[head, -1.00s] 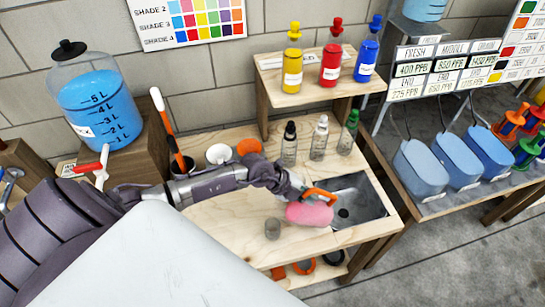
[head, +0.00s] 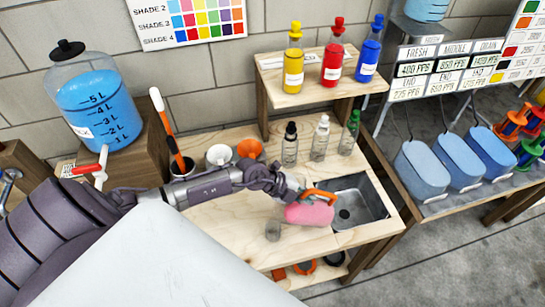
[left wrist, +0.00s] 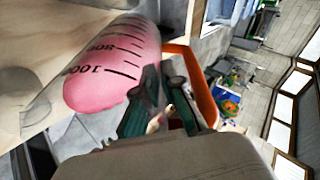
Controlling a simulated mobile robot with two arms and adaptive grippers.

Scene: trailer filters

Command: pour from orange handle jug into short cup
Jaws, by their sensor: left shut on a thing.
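The jug (head: 310,214) holds pink liquid and has an orange handle (head: 322,196). My left gripper (head: 304,193) is shut on this handle and holds the jug tipped far over, beside the sink. In the left wrist view the jug's pink body (left wrist: 112,68) shows dark volume marks, and the orange handle (left wrist: 198,88) is by the fingers. A small grey, see-through short cup (head: 273,231) stands on the worktop just left of the jug. No stream of liquid can be made out. My right gripper is out of view.
A metal sink (head: 358,203) lies right of the jug. Several small bottles stand behind it, below a shelf (head: 298,92) with yellow, red and blue bottles. A white cup (head: 219,156) and an orange cup (head: 250,149) stand behind my arm. Bare worktop (head: 225,222) lies left of the short cup.

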